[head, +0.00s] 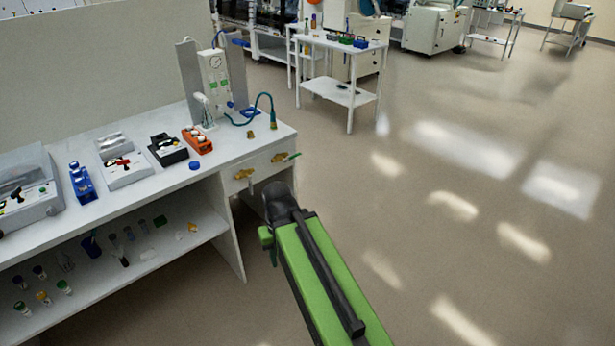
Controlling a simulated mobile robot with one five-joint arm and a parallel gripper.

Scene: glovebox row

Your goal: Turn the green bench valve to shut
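The green bench valve (281,157) is on the front panel at the right end of the white bench. It has a brass body, and its green lever points to the right, roughly level.
The white bench (150,195) holds an orange rack (197,140), a black device (168,149), a blue rack (82,183) and a white instrument (215,75) with a teal hose. Its lower shelf holds small vials. A white cart (345,95) stands behind. The floor to the right is clear.

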